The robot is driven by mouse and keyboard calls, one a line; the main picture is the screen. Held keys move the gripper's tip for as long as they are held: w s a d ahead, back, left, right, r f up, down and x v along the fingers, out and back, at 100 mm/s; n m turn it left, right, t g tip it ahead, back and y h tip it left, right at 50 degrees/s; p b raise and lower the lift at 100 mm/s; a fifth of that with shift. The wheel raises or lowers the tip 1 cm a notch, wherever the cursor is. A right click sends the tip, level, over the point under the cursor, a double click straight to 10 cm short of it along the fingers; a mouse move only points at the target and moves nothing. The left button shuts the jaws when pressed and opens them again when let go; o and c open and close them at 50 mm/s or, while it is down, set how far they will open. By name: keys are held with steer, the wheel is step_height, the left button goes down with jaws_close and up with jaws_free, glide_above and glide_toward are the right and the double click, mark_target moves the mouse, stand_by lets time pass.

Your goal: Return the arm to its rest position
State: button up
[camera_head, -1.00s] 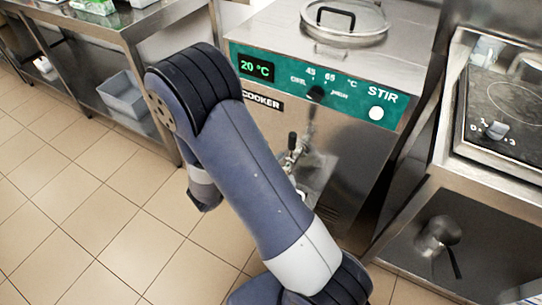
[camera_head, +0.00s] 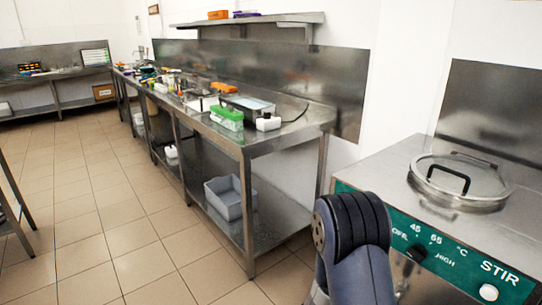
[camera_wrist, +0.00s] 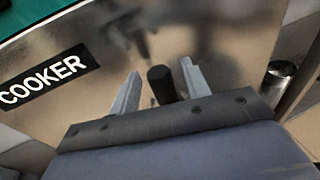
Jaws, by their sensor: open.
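My gripper (camera_wrist: 160,69) is open in the wrist view, its two grey fingers apart in front of the cooker's steel front (camera_wrist: 105,42). A short black cylindrical knob or handle (camera_wrist: 161,86) stands between the fingers, with a gap visible on each side. I cannot tell its depth relative to the fingertips. In the head view my bent blue-grey arm (camera_head: 355,262) rises at the lower middle, in front of the cooker (camera_head: 375,172). My gripper is hidden or out of frame there.
The cooker's lid (camera_head: 455,183) is on its top. A long steel bench (camera_head: 265,148) runs along the wall, holding a green-lidded box (camera_head: 227,118) and other items. A grey bin (camera_head: 228,200) sits on its lower shelf. The tiled floor (camera_head: 105,235) at left is open.

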steer(key=shift+w+d+f, duration=0.1)
steer(key=shift+w+d, duration=0.1)
steer(key=shift+d, duration=0.3)
steer(key=shift+s+a, duration=0.1)
steer(key=shift+a, duration=0.1)
